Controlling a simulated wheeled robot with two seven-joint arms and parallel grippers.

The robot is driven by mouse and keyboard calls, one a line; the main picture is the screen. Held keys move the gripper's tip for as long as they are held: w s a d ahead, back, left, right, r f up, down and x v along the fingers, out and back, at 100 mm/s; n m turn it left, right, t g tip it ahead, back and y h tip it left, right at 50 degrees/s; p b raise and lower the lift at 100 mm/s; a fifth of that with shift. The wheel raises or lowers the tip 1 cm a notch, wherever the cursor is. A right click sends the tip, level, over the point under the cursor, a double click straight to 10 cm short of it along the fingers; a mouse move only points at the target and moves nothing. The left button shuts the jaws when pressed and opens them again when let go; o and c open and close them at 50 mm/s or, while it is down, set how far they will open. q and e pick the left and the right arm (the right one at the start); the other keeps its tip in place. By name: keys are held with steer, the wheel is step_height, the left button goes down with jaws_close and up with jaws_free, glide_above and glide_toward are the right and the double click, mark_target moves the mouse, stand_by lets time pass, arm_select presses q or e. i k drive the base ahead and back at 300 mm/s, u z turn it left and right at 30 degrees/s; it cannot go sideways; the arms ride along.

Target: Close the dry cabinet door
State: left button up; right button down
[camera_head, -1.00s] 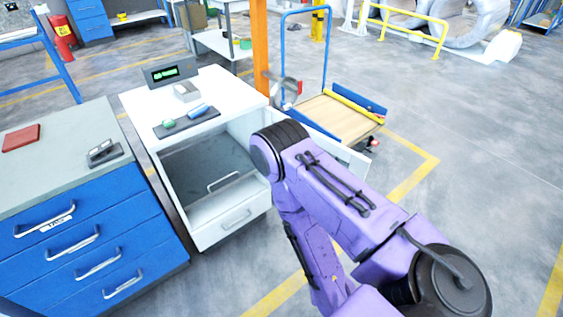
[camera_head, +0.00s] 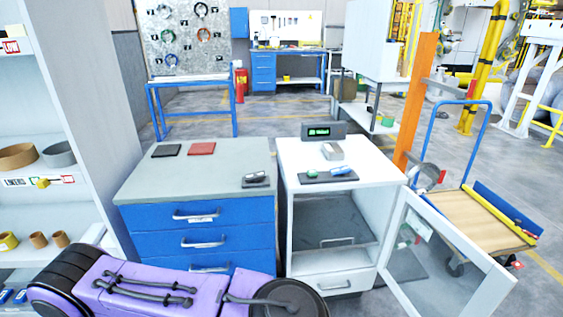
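The white dry cabinet (camera_head: 375,212) stands right of centre, with a small display (camera_head: 323,131) on its top. Its white-framed glass door (camera_head: 445,255) hangs wide open, swung out to the right from the cabinet's right front edge. The open front shows a dark, mostly empty inside (camera_head: 335,222) with a wire handle, and a drawer front (camera_head: 350,283) below. One of my purple arms crosses the bottom left, in front of the blue drawers and apart from the door in the picture. Neither gripper is in view.
A blue drawer cabinet (camera_head: 200,218) with a grey top stands left of the dry cabinet. Shelves with tape rolls (camera_head: 58,154) fill the left edge. An orange post (camera_head: 415,100) and a blue-handled cart (camera_head: 485,215) stand behind the door at right.

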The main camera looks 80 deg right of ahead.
mark_target(498, 283)
steer(key=u, duration=0.45)
steer(key=k, duration=2.95)
steer(key=z, duration=2.1)
steer(key=i, duration=0.5)
steer(key=u, duration=0.15)
steer(key=k, duration=0.3)
steer(key=u, duration=0.1)
